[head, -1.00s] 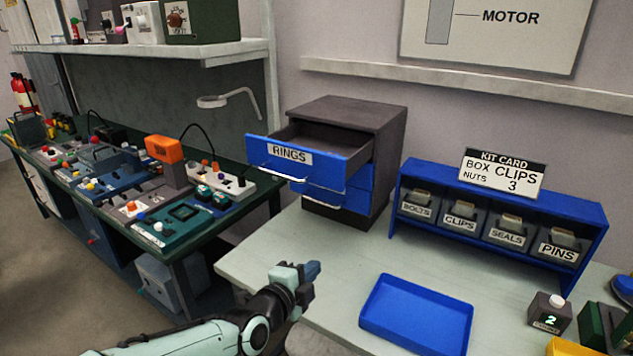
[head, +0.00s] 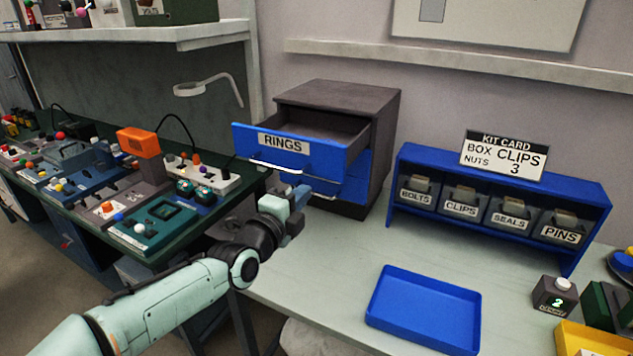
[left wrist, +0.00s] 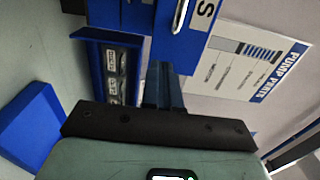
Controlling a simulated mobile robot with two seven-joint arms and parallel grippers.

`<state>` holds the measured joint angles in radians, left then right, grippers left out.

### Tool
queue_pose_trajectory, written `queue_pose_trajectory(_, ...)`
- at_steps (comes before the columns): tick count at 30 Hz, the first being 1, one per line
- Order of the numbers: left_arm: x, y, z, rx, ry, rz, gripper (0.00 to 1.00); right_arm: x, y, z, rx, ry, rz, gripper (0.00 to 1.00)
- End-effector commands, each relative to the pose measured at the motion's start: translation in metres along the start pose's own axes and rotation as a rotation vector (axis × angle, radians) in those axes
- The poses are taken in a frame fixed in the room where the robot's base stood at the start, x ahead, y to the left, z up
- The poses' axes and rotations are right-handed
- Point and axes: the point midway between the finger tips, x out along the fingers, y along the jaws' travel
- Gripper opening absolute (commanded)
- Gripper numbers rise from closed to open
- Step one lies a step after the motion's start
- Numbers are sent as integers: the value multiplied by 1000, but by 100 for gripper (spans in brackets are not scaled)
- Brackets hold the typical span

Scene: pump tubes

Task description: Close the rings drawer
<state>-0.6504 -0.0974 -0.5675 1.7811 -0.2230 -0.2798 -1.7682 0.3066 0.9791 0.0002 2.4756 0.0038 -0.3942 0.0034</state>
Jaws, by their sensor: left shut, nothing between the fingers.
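The rings drawer (head: 308,154) is pulled open from the top of a dark grey cabinet (head: 345,95). Its blue front carries a RINGS label and a metal bar handle. A second blue drawer front shows below it. My left gripper (head: 303,192) is shut and empty, in front of and below the drawer's handle; I cannot tell whether it touches. In the left wrist view, my shut fingers (left wrist: 161,85) point toward the blue drawer front (left wrist: 180,35), with the handle near the top. My right gripper is not in view.
A blue tray (head: 425,310) lies on the pale table (head: 320,265). A blue rack (head: 500,190) of labelled bins stands right of the cabinet. A counter (head: 555,294) and yellow bin (head: 588,340) are at the right. A cluttered green bench (head: 215,220) is at left.

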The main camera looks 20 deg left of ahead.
Motion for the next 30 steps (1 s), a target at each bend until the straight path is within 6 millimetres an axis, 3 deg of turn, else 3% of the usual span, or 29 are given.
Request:
queue_pose_trajectory(3, 22, 1, -1, 6, -1, 2, 0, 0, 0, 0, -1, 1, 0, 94)
queue_pose_trajectory(13, 63, -2, 0, 5, -2, 1, 0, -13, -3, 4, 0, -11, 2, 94)
queue_pose_trajectory(30, 72, 0, 0, 0, 0, 0, 0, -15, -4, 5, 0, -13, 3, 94)
